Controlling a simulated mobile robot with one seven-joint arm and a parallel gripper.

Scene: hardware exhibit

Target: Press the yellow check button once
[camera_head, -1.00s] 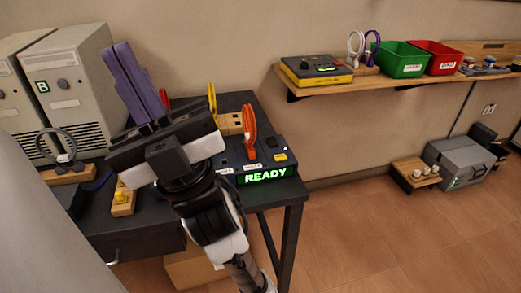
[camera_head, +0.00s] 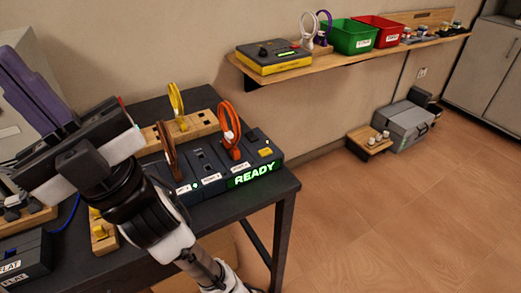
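The yellow button (camera_head: 265,152) is a small yellow rectangle on the right part of a dark console (camera_head: 205,190). A green lit sign (camera_head: 254,175) reading READY is on the console's front. My gripper (camera_head: 14,68) is at the upper left, well away from the yellow button. Its purple fingers lie together, look shut and hold nothing visible; part of them is cut off by the picture edge. My wrist and arm cross the table in front and hide the console's left end.
An orange cable loop (camera_head: 228,125) and a brown one (camera_head: 167,145) stand up from the console. A yellow loop (camera_head: 177,105) rises from a wooden block behind. Another yellow part (camera_head: 98,231) is on a wooden block at front left. The wall shelf (camera_head: 300,66) is to the right.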

